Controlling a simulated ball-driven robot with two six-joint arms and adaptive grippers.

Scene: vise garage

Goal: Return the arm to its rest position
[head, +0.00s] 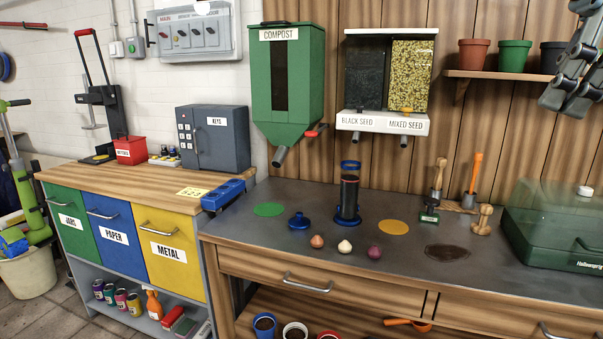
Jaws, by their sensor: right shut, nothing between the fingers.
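My right gripper (572,100) hangs at the top right corner of the head view, dark grey, its fingers pointing down and together with nothing between them. It is in the air in front of the wooden wall, right of the shelf (510,75) with plant pots and above the green-lidded box (560,225). It touches nothing that I can see. The rest of the right arm runs out of the picture. My left gripper is not in view.
The grey bench top (330,258) holds a blue-ringed cylinder (348,195), several bulbs and hand tools. A green compost hopper (287,85) and a seed dispenser (388,85) hang above. At left stand a blue vise (224,195), a key safe (213,138) and sorting bins (168,245).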

